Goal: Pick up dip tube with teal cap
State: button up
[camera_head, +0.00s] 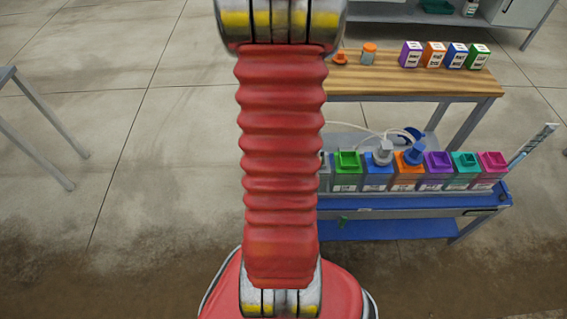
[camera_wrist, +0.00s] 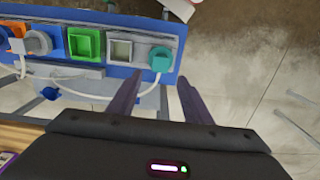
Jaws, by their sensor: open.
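The teal cap (camera_wrist: 160,58) shows in the wrist view near the right end of the blue skid tray, next to a grey square-mouthed container. Any tube below the cap is hidden. My gripper (camera_wrist: 161,80) is open, with its two dark fingers apart. In the picture the cap lies just beyond the fingertips, between their lines; I cannot tell the height gap. Nothing is held. In the head view my red arm hides the gripper and the capped tube.
A row of coloured containers (camera_head: 438,165) stands on the blue skid (camera_head: 400,200). White hose (camera_wrist: 75,88) loops near the grey cap (camera_wrist: 38,43). A wooden bench (camera_head: 420,85) with several small boxes stands behind.

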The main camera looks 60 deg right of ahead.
jog(key=shift+f, duration=0.1)
notch_tip(320, 180, down, 8)
jog(key=shift+r, duration=0.2)
jog(key=shift+f, duration=0.4)
jog(key=shift+w+d+f, duration=0.1)
jog(key=shift+w+f, duration=0.05)
jog(key=shift+f, duration=2.45)
jog(key=shift+c, duration=0.4)
grip_shut()
